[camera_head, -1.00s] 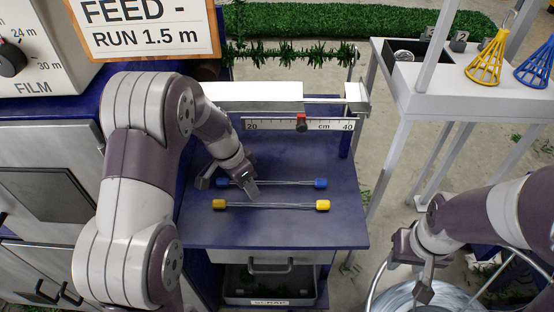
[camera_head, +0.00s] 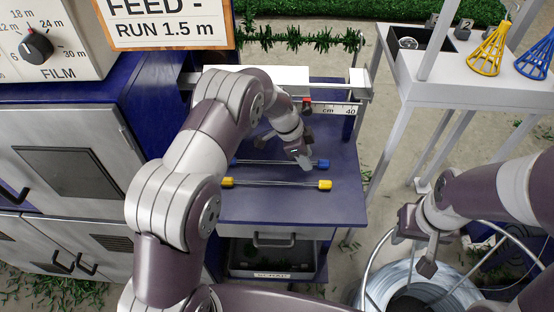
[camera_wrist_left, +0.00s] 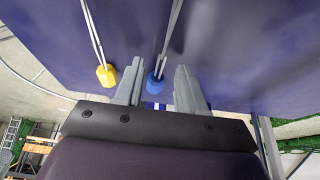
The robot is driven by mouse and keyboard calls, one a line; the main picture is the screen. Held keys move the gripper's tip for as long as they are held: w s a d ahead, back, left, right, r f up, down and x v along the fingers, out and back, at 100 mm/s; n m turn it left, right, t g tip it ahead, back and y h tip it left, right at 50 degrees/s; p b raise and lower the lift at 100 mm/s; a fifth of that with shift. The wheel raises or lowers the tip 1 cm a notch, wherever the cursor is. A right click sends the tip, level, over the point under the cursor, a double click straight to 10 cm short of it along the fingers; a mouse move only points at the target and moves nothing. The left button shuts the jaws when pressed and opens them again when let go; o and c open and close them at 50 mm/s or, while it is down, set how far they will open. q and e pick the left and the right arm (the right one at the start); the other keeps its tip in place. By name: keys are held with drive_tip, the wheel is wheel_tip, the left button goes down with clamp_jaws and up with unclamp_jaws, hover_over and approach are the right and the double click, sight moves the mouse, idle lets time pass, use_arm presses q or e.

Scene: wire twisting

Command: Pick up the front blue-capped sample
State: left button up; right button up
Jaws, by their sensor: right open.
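The blue-capped sample (camera_head: 323,163) is a thin wire pair lying across the blue bench top; my left arm hides part of it. A yellow-capped sample (camera_head: 275,184) lies parallel, nearer the front edge. My left gripper (camera_head: 300,158) is at the blue sample's right end. In the left wrist view, the blue cap (camera_wrist_left: 154,86) shows between the two open fingers (camera_wrist_left: 159,78), with no clear contact, and the yellow cap (camera_wrist_left: 106,76) is outside them at left. My right gripper (camera_head: 413,250) is open and empty at right, over the coil of wire.
A ruler rail (camera_head: 335,108) with a red slider runs behind the samples. A wire coil (camera_head: 430,290) stands at lower right. A white stand (camera_head: 470,85) with yellow and blue cone cages is at back right. The bench's front right is clear.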

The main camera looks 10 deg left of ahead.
use_arm(q)
drive_tip(key=shift+d+f, duration=0.2)
drive_tip(key=shift+f, duration=0.25)
drive_tip(key=shift+f, duration=0.1)
clamp_jaws()
